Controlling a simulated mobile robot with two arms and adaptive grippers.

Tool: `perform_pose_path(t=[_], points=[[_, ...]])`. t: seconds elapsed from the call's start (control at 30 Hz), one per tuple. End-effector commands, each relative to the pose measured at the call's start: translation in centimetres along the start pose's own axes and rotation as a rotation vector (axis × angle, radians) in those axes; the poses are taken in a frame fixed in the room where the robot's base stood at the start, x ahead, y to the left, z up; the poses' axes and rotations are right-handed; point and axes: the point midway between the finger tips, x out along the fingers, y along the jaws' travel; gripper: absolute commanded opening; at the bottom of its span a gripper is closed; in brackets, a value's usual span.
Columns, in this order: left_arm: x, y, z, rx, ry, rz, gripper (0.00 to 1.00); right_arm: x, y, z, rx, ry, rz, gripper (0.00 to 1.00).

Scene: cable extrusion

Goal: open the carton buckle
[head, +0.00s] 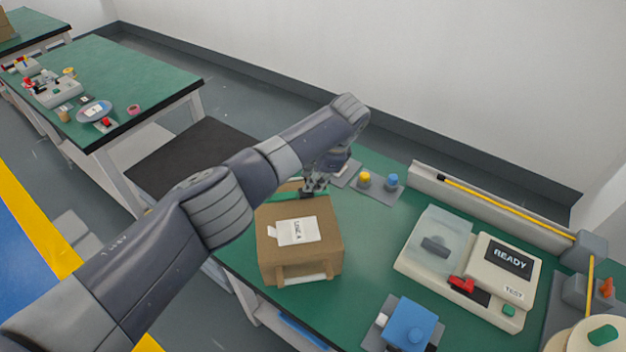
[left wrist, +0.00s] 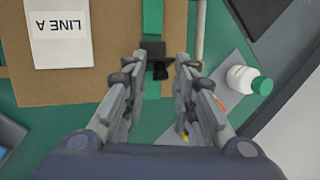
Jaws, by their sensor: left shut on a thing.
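The brown cardboard carton (head: 275,250) stands on the green table, with a white "LINE A" label (head: 297,230) on top. It also fills the upper left of the left wrist view (left wrist: 110,60). A green strap (left wrist: 152,18) runs over the carton to a small black buckle (left wrist: 153,47) at its edge. My left gripper (head: 316,188) reaches down at the carton's far side. In the left wrist view its fingertips (left wrist: 160,62) are on either side of the buckle, shut on it. The fingers partly hide the buckle. My right gripper is in neither view.
A white bottle with a green cap (left wrist: 240,79) stands on a grey plate beside the gripper. Yellow and blue buttons (head: 364,177) sit behind the carton. A tester reading "READY" (head: 506,256) and a blue block (head: 410,325) stand to the right. Bare table lies between carton and tester.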

Motion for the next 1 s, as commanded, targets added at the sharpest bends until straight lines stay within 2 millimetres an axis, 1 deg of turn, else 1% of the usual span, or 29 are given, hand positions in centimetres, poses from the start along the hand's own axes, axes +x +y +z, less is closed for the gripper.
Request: perform_pose_path(t=[0.3,0.33,0.37,0.67,0.77,0.87,1.0], points=[[0.0,0.0,0.0,0.001,0.0,-0.001,0.02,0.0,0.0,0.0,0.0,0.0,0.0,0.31],[0.0,0.0,0.0,0.001,0.0,-0.001,0.28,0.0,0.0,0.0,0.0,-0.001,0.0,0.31],[0.0,0.0,0.0,0.001,0.0,-0.001,0.34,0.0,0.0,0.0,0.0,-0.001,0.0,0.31],[0.0,0.0,0.0,0.001,0.0,0.0,0.34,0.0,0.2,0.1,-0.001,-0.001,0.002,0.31],[-0.4,0.0,-0.1,0.001,0.001,0.0,0.34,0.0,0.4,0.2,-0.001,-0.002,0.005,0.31],[-1.5,-0.1,-0.1,0.002,0.003,-0.001,0.34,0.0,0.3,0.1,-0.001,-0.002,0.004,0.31],[-4.3,-0.1,-0.1,0.003,0.004,-0.003,0.34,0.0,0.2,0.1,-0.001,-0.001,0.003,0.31]])
